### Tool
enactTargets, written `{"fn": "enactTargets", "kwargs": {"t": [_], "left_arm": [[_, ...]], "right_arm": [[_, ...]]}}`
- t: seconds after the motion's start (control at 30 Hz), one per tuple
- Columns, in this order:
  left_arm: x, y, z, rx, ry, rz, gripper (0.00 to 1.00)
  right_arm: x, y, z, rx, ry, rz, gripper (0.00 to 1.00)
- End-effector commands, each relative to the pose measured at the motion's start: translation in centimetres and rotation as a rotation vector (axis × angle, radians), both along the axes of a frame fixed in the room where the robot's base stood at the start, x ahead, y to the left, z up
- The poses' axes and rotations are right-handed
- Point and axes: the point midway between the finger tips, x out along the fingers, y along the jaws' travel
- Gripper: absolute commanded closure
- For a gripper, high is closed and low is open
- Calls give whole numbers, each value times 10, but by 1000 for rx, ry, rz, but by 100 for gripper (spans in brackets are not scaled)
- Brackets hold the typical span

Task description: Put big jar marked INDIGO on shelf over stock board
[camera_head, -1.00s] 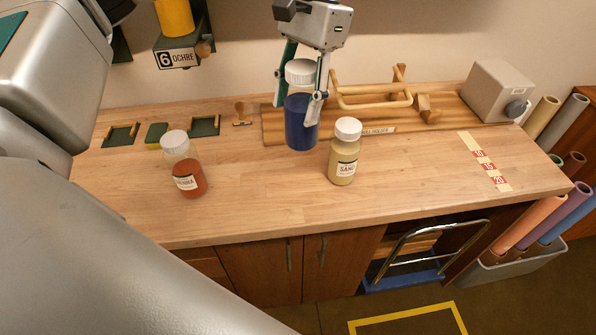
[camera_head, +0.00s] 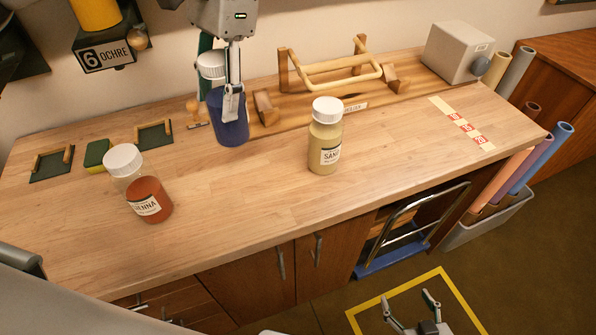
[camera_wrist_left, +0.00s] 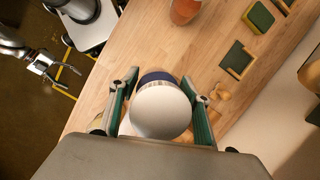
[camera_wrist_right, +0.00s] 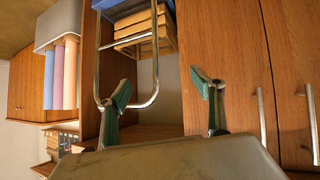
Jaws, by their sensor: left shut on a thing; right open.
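A blue jar with a white lid (camera_head: 231,128) is in my left gripper (camera_head: 222,98), which is shut on it and holds it upright at the left end of the wooden roll holder. No label shows on the jar. I cannot tell its height over the bench. In the left wrist view its white lid (camera_wrist_left: 161,110) sits between the fingers. My right gripper (camera_head: 411,308) is open and empty, low in front of the cabinets; it shows open in the right wrist view (camera_wrist_right: 164,95). A shelf marked 6 OCHRE (camera_head: 107,56) hangs at upper left. I cannot identify the stock board.
A cream SAND jar (camera_head: 325,140) and a red-brown SIENNA jar (camera_head: 146,195) stand on the bench (camera_head: 245,195). The front middle of the bench is clear.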

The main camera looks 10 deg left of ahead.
Motion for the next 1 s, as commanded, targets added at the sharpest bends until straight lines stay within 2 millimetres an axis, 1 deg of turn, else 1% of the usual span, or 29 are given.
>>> {"fn": "enactTargets", "kwargs": {"t": [0.07, 0.27, 0.4, 0.6, 0.7, 0.83, 0.93, 1.0], "left_arm": [[-3, -6, 5, 2, -3, -159, 100], [-13, -20, 33, 7, -1, -615, 100], [-22, -29, 55, 8, -1, -953, 100], [-34, -38, 79, 8, 1, -1382, 100], [-39, -41, 87, 7, 3, -1531, 100], [-42, -44, 92, 6, 4, -1647, 100], [-43, -44, 87, 5, 8, -1683, 100], [-44, -44, 77, 2, 11, -1692, 100]], "right_arm": [[0, 2, -2, 1, -6, 6, 33], [2, 15, 8, 22, -18, 16, 33], [4, 15, 15, 25, -22, 11, 33], [5, 13, 20, 23, -24, 9, 33], [5, 13, 20, 21, -22, 9, 33], [4, 12, 19, 20, -18, 8, 33], [4, 11, 18, 19, -16, 8, 33], [4, 11, 17, 18, -15, 8, 33]]}}
